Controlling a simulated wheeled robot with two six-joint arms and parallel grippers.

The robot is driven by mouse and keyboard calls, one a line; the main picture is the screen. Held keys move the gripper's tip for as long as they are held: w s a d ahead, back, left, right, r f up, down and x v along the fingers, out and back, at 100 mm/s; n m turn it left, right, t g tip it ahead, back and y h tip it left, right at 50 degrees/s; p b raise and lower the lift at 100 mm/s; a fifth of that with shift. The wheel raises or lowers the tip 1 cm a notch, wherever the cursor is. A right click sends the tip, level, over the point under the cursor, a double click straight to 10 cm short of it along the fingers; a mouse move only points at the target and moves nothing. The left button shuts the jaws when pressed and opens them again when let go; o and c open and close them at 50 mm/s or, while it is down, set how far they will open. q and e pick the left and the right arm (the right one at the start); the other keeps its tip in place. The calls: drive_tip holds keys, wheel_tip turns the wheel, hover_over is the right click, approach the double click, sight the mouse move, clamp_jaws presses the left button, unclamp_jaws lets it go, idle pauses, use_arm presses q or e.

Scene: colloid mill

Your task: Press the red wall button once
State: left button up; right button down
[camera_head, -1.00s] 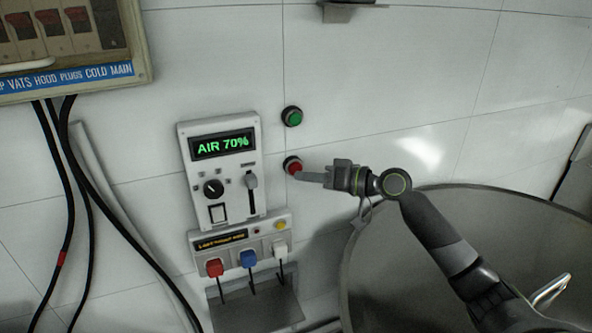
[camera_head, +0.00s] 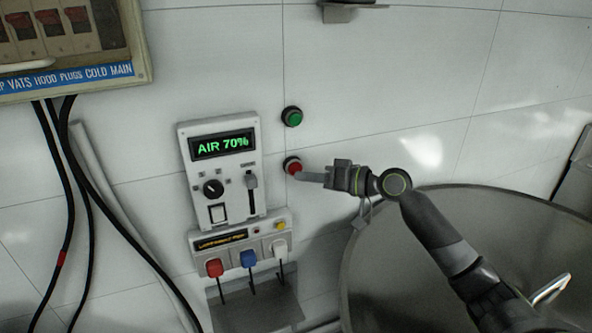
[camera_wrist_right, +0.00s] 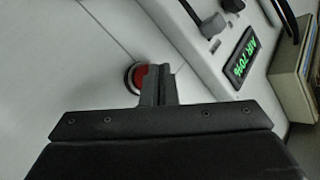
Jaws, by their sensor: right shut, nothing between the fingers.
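The red wall button (camera_head: 292,166) is a round red cap in a dark ring on the tiled wall, right of the grey AIR 70% panel. My right gripper (camera_head: 300,176) is shut and empty. Its fingertips overlap the lower right of the red button in the head view. In the right wrist view the red button (camera_wrist_right: 138,77) shows just beyond the shut fingers (camera_wrist_right: 158,72), which hide its right part. I cannot tell whether the tips touch the cap or whether it is pressed in. My left gripper is not in view.
A green button (camera_head: 292,116) is above the red one. The AIR 70% panel (camera_head: 222,168) and a lower box (camera_head: 240,246) with red, blue and white plugs are to the left. A large metal vat (camera_head: 400,260) stands at lower right under my right arm.

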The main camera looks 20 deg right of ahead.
drive_tip(key=shift+w, duration=0.15)
drive_tip(key=shift+w+b, duration=0.3)
drive_tip(key=shift+w, duration=0.05)
drive_tip(key=shift+w+b, duration=0.3)
drive_tip(key=shift+w, duration=0.1)
idle(0.9)
drive_tip(key=shift+s, duration=0.15)
idle(0.3)
drive_tip(key=shift+s, duration=0.75)
drive_tip(key=shift+s+p, duration=0.1)
drive_tip(key=shift+p, duration=0.25)
drive_tip(key=s+p, duration=0.1)
drive_tip(key=s, duration=0.3)
drive_tip(key=shift+s+a, duration=0.15)
drive_tip(key=shift+s, duration=0.25)
